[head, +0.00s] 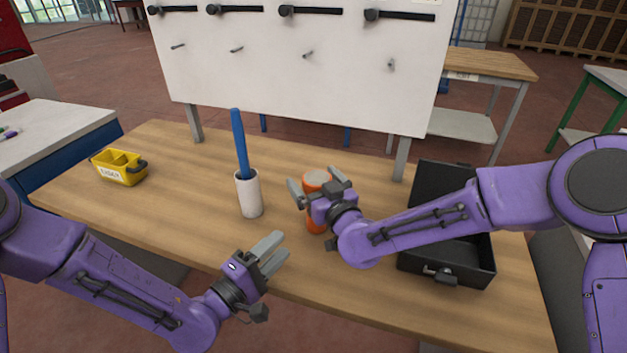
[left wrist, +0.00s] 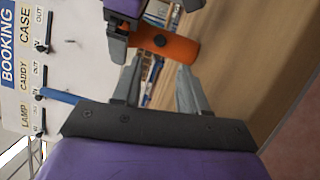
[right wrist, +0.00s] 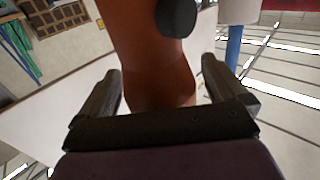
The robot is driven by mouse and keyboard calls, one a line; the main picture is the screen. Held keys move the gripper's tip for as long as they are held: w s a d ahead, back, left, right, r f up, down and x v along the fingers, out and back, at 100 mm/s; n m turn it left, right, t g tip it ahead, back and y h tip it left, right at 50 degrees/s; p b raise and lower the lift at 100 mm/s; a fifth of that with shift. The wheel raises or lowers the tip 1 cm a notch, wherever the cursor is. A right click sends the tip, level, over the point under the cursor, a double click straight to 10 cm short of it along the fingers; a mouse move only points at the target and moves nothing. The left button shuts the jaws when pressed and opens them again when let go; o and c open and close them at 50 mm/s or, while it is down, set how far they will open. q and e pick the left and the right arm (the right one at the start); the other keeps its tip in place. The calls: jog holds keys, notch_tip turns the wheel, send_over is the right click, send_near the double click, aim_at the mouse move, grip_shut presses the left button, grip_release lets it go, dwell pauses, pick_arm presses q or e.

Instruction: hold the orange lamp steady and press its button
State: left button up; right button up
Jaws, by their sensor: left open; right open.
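The orange lamp (head: 317,226) stands on the wooden table, partly hidden by my right gripper (head: 314,184). The right gripper's fingers are open on either side of the lamp's upper part. In the right wrist view the lamp (right wrist: 150,60) lies between the fingers, with visible gaps at both sides, and a dark round part (right wrist: 176,16) sticks out from it. My left gripper (head: 279,252) is open and empty near the table's front edge, apart from the lamp. In the left wrist view the lamp (left wrist: 175,47) shows a small dark button (left wrist: 159,40) on its side.
A white cup (head: 249,197) with a blue stick (head: 240,143) stands left of the lamp. An open black case (head: 480,270) lies at right, under my right arm. A yellow bin (head: 119,169) sits at far left. A white board (head: 300,80) rises behind. The left tabletop is mostly clear.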

jog(key=shift+w+a, duration=0.2)
jog(key=shift+w, duration=0.25)
jog(key=c, duration=1.2)
pick_arm(q)
grip_shut()
dwell(0.5)
jog(key=m, duration=0.1)
jog(key=m+h, duration=0.1)
jog(key=shift+w+d+r+m+g, duration=0.1)
jog(key=shift+d+r+m+g, duration=0.2)
jog(key=shift+m+g, duration=0.1)
jog(key=m+g+h, duration=0.1)
jog(key=m+g, duration=0.1)
jog(key=m, duration=0.2)
jog(key=s+d+m+g+h, duration=0.1)
jog(key=m+h, duration=0.1)
jog(key=m, duration=0.2)
jog(key=s+d+m+g+h, duration=0.1)
jog(key=m+g, duration=0.1)
jog(key=m, duration=0.2)
jog(key=shift+s+f+g, duration=0.1)
jog(key=shift+g, duration=0.2)
jog(key=w+d, duration=0.1)
jog(key=w, duration=0.1)
jog(key=w+d, duration=0.1)
jog(key=w, duration=0.5)
jog(key=shift+w+d, duration=0.15)
jog(key=shift+d, duration=0.25)
